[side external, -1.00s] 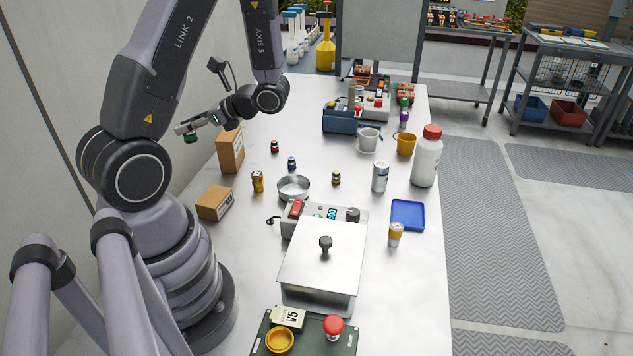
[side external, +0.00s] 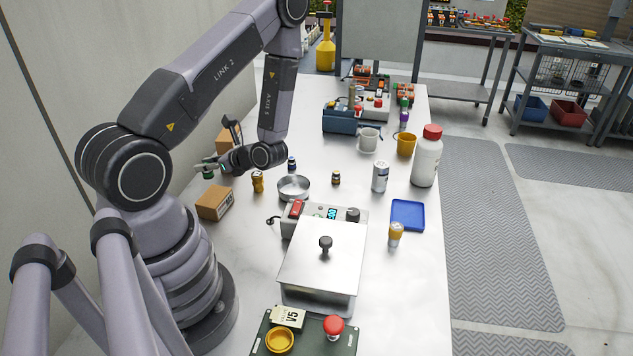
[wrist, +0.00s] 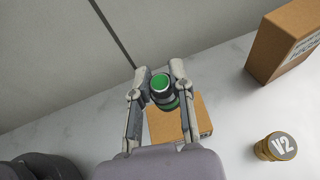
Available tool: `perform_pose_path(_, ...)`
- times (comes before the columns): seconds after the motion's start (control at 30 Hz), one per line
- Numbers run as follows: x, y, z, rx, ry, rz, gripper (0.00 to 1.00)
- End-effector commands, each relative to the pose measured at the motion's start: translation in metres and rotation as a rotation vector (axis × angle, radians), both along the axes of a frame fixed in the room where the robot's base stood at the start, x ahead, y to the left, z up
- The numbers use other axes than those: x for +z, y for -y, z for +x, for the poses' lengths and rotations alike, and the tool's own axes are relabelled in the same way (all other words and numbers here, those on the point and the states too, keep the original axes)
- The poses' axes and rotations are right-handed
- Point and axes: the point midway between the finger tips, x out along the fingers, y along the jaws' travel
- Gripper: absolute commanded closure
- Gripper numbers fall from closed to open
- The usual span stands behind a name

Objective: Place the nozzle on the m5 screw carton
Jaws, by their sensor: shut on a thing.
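My gripper (wrist: 157,75) is shut on a small dark nozzle with a green top (wrist: 161,84), seen from above between the fingers. In the side view the nozzle (side external: 208,168) hangs in the air from my gripper (side external: 212,165). A low brown carton (side external: 213,203) lies on the table below it; in the wrist view this carton (wrist: 190,115) is partly hidden behind the fingers and wrist. A taller brown carton (side external: 224,139) stands behind, partly covered by my arm; it also shows in the wrist view (wrist: 283,42). I cannot read which carton is the m5 screw carton.
A gold can marked V2 (wrist: 275,147) stands right of the low carton. The wall is close on the left.

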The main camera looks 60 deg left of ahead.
Motion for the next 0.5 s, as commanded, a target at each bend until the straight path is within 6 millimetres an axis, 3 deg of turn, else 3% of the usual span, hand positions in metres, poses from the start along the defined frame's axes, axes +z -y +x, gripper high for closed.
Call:
perform_pose_path(0.33,-0.047,0.000,0.000,-0.001,-0.004,-0.001,1.00)
perform_pose_path(0.5,-0.058,0.000,0.000,0.001,0.000,0.000,1.00)
